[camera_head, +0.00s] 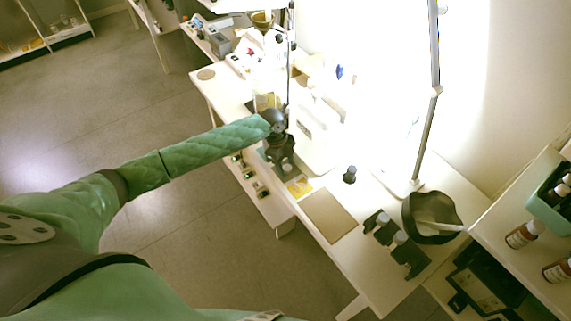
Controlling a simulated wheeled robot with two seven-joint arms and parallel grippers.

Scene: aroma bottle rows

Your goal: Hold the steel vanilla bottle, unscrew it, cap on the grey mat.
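My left arm reaches in from the left. Its dark gripper (281,165) hangs over the work table beside a white upright appliance. The fingers are small and dark, so I cannot tell whether they are open or shut or hold anything. A flat grey-brown mat (329,215) lies bare on the table, to the right of and nearer than the gripper. A small dark bottle (350,175) stands upright behind the mat, apart from the gripper. I cannot make out a vanilla label, so I cannot tell which bottle is the steel vanilla one. My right gripper is not in view.
Dark holders with grey-topped items (402,240) stand right of the mat, near a dark bowl (432,222). A yellow card (299,187) lies by the gripper. Brown bottles (522,235) stand on a shelf at right. A thin pole rises behind the table.

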